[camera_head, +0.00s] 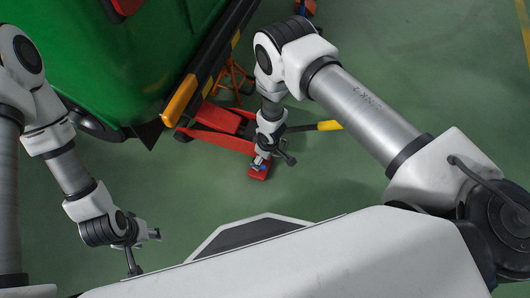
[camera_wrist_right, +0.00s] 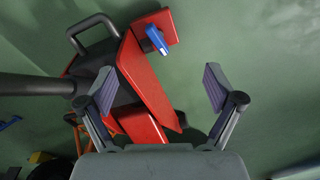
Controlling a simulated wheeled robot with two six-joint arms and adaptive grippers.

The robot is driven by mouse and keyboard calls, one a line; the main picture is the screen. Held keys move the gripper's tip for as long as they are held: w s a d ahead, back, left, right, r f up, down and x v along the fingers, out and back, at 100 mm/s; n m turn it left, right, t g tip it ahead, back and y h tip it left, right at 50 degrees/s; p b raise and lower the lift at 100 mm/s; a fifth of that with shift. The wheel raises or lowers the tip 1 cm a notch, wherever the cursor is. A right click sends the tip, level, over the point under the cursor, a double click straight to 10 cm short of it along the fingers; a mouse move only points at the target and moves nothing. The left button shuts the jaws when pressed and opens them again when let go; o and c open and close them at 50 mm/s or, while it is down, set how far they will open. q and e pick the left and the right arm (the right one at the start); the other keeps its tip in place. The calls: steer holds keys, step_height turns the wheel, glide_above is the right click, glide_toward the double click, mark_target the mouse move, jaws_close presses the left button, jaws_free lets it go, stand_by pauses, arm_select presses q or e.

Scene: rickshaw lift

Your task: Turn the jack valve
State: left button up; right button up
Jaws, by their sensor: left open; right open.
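The red floor jack (camera_head: 216,118) stands on the green floor beside the rickshaw; in the right wrist view its red frame (camera_wrist_right: 148,88) passes behind the fingers. The blue valve (camera_wrist_right: 156,40) sits on the red end piece of the jack, above the gap between my right fingertips in that view and apart from them. In the head view the valve (camera_head: 258,161) is partly hidden by my right gripper (camera_head: 274,160), which is open and empty over the jack's end. My left gripper (camera_head: 146,250) is open and empty, low at left, away from the jack.
The green rickshaw (camera_head: 110,60) with a dark edge and an orange strip fills the upper left. An orange stand (camera_head: 235,76) is beside it. The jack's lever has a yellow grip (camera_head: 329,125). Floor in front of the jack is clear.

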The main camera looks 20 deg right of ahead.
arm_select(q)
steer(key=r+p, duration=0.2)
steer(key=r, duration=0.1)
steer(key=shift+d+r, duration=0.2)
arm_select(e)
step_height(320, 180, up, 3)
steer(key=shift+w+d+r, duration=0.1)
steer(key=shift+d, duration=0.05)
